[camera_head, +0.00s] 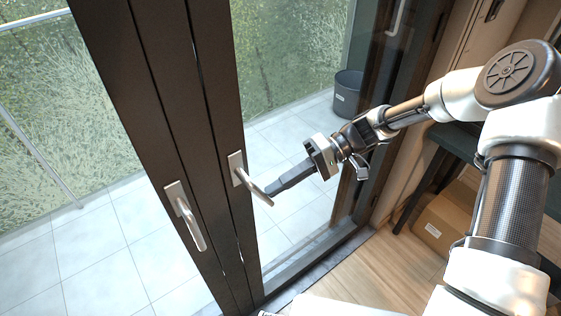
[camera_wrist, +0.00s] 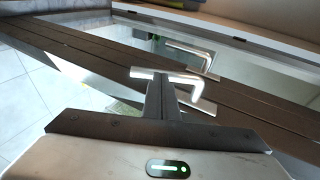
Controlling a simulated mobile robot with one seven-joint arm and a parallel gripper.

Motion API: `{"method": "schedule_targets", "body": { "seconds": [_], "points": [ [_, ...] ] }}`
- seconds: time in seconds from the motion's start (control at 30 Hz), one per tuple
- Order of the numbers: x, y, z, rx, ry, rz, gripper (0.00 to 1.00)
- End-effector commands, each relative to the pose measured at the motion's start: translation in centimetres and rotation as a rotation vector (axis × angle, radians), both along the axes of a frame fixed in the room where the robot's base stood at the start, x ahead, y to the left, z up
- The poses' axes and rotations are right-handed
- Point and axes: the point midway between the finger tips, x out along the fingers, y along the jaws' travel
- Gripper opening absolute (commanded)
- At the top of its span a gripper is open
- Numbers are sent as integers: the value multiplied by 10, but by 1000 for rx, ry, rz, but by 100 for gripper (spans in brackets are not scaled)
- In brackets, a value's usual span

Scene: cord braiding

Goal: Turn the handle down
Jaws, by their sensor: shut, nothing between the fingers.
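A pale metal lever handle (camera_head: 254,187) is fixed to the dark frame of the right door leaf. Its lever slants down and to the right from its plate. My gripper (camera_head: 272,190) is shut and empty, with its dark fingers pointing left beside the outer part of this lever. I cannot tell whether they touch it. In the wrist view, my shut fingertips (camera_wrist: 160,80) reach a pale handle (camera_wrist: 188,80) and hide part of it. A similar handle (camera_head: 189,221) is on the left door leaf, pointing downward.
The glass doors have dark frames (camera_head: 170,110), with a tiled terrace outside. A dark bin (camera_head: 347,92) shows through the glass. A cardboard box (camera_head: 447,217) sits on the wooden floor at right, near a dark table (camera_head: 458,142). Another pale handle shape (camera_wrist: 190,52) shows farther off in the wrist view.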

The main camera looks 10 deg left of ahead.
Motion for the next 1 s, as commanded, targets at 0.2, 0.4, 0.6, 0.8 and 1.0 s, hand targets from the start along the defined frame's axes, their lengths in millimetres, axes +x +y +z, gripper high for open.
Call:
{"method": "schedule_targets", "body": {
  "seconds": [0.2,0.4,0.6,0.8,1.0],
  "points": [
    [-9,7,-18,123,146,1,0],
    [-16,13,-23,208,246,2,0],
    [-20,17,-25,262,308,1,0],
    [-23,19,-26,287,338,1,0],
    [-24,20,-25,292,344,3,0]
  ]
}}
